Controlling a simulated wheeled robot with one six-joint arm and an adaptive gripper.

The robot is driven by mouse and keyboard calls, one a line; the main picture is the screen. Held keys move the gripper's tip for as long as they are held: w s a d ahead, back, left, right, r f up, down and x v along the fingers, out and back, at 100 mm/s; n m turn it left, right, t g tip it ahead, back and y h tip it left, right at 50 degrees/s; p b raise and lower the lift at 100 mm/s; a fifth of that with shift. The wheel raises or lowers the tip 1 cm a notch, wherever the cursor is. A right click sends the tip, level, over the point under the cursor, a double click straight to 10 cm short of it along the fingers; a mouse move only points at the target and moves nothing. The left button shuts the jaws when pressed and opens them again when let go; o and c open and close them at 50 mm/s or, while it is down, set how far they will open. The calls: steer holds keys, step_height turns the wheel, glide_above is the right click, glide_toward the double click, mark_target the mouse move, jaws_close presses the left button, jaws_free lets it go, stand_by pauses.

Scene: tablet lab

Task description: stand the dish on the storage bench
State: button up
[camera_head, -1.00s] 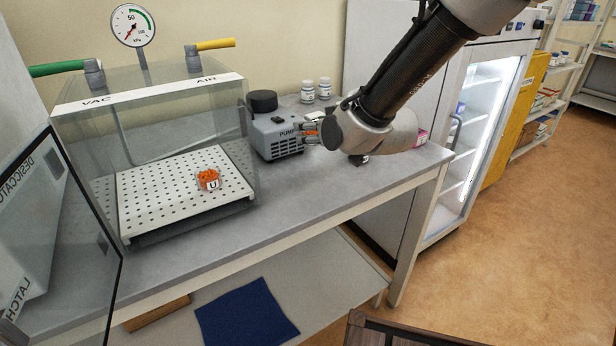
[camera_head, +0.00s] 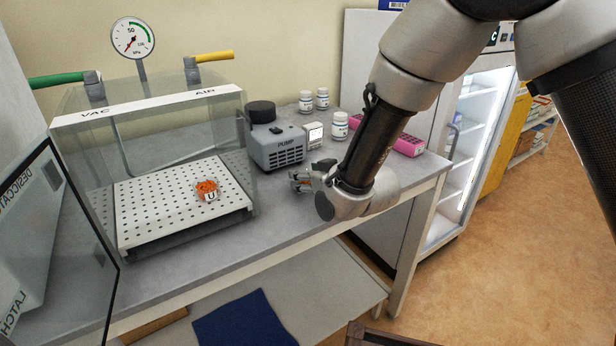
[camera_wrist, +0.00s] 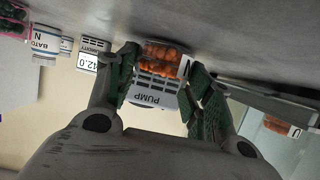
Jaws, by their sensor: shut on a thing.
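My gripper (camera_head: 299,181) is low over the front part of the grey bench (camera_head: 215,248), right of the clear chamber. It is shut on a clear dish of orange tablets (camera_wrist: 163,56). In the wrist view, which is upside down, the dish sits between both fingers with a pale label on its right side. In the head view the dish is mostly hidden by the fingers. Its base is close to the bench top; I cannot tell whether it touches. A second dish of orange tablets, marked U (camera_head: 206,189), stands on the perforated plate inside the chamber.
The chamber (camera_head: 150,108) has its door (camera_head: 60,235) swung open at left. A pump (camera_head: 275,146), a small display box (camera_head: 314,135), white bottles (camera_head: 340,125) and a pink box (camera_head: 409,145) stand behind and right of my gripper. Bare bench lies in front of the pump.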

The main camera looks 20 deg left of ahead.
steer(key=shift+f, duration=0.15)
steer(key=o, duration=1)
steer(key=shift+o, duration=0.2)
steer(key=shift+s+d+r, duration=0.2)
steer(key=shift+d+r, duration=0.05)
steer(key=shift+r, duration=0.05)
steer(key=v, duration=1.1)
steer(key=shift+s+d+r, duration=0.1)
steer(key=shift+s+r, duration=0.05)
